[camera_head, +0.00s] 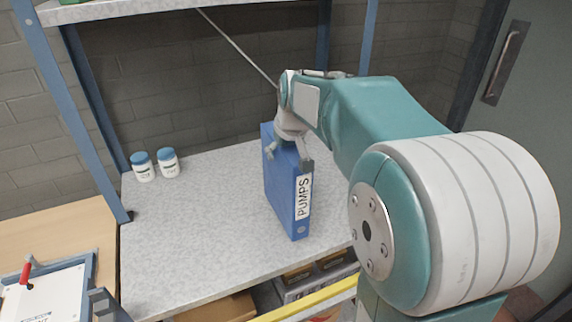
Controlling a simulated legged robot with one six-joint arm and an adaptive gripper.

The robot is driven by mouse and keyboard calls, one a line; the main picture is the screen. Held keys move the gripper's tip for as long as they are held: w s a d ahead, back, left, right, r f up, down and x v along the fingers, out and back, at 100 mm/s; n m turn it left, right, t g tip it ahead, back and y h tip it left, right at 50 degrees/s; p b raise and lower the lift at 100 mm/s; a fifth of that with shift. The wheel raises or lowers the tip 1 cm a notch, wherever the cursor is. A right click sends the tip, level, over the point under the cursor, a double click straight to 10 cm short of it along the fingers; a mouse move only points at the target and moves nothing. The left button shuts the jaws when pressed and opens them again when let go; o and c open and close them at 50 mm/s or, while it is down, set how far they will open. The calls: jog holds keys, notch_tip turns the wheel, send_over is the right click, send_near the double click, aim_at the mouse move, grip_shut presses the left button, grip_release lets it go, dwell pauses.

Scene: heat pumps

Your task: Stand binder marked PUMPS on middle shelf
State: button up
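The blue binder (281,190) stands upright on the grey speckled middle shelf (200,230). Its spine faces the front, with a white label (303,197) reading PUMPS. My gripper (288,156) is at the binder's top, reaching down from above with a finger towards either side of it. I cannot tell whether the fingers press on the binder or stand clear of it. The far side of the binder and part of the right finger's contact are hidden. The binder's base appears to be on or very near the shelf surface.
Two white jars with blue lids (143,165) (168,162) stand at the shelf's back left. Blue uprights (84,130) and an upper shelf (130,8) frame the space. Boxes (305,285) sit below. The shelf left of the binder is clear.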

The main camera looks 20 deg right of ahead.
aim_at(295, 148)
jog(key=shift+w+d+f, duration=0.1)
jog(key=shift+d+f, duration=0.1)
jog(key=shift+f, duration=0.8)
jog(key=shift+w+d+f, duration=0.1)
jog(key=shift+d+f, duration=0.05)
jog(key=shift+f, duration=0.85)
jog(key=o, duration=1.1)
jog(key=shift+f, duration=0.1)
jog(key=shift+c, duration=0.2)
jog(key=v, duration=1.2)
jog(key=shift+s, duration=0.1)
jog(key=s+a+f, duration=0.2)
jog(key=s+a, duration=0.1)
jog(key=s, duration=0.4)
jog(key=s+a+f, duration=0.3)
jog(key=s+a, duration=0.1)
jog(key=s, duration=0.3)
jog(key=s+a+f+t, duration=0.1)
jog(key=s+a+f, duration=0.2)
jog(key=s, duration=0.3)
jog(key=shift+s+a+f, duration=0.15)
jog(key=shift+s+f, duration=0.1)
jog(key=shift+s, duration=0.15)
